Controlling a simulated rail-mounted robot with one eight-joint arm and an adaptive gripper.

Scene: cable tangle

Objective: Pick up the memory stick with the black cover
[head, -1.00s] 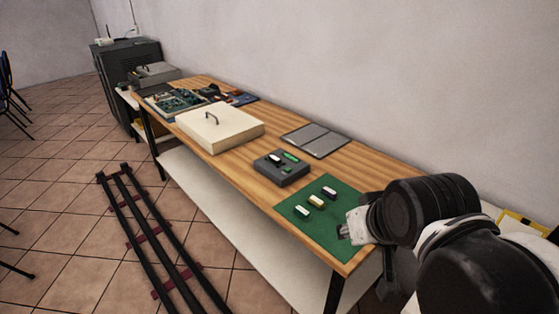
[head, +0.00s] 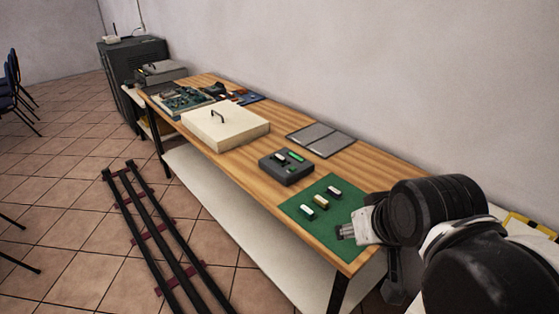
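Three small memory sticks lie apart on a green mat (head: 345,188) at the near end of the wooden table. The farthest (head: 333,192) is pale with a dark, seemingly black cover. The middle one (head: 321,202) has a yellowish cover, and the nearest (head: 307,212) is whitish with a green part. My gripper (head: 343,232) is over the mat's right side, its fingers pointing left. It is apart from the sticks, to the right of and nearer than the dark-covered one. Its fingers are too small to show their opening, and I see nothing held.
A dark grey block (head: 284,172) with stick-like pieces in its top stands beside the mat. Grey flat panels (head: 320,139), a cream box lid with a handle (head: 228,130) and circuit boards (head: 187,98) lie farther along. A wall runs behind the table.

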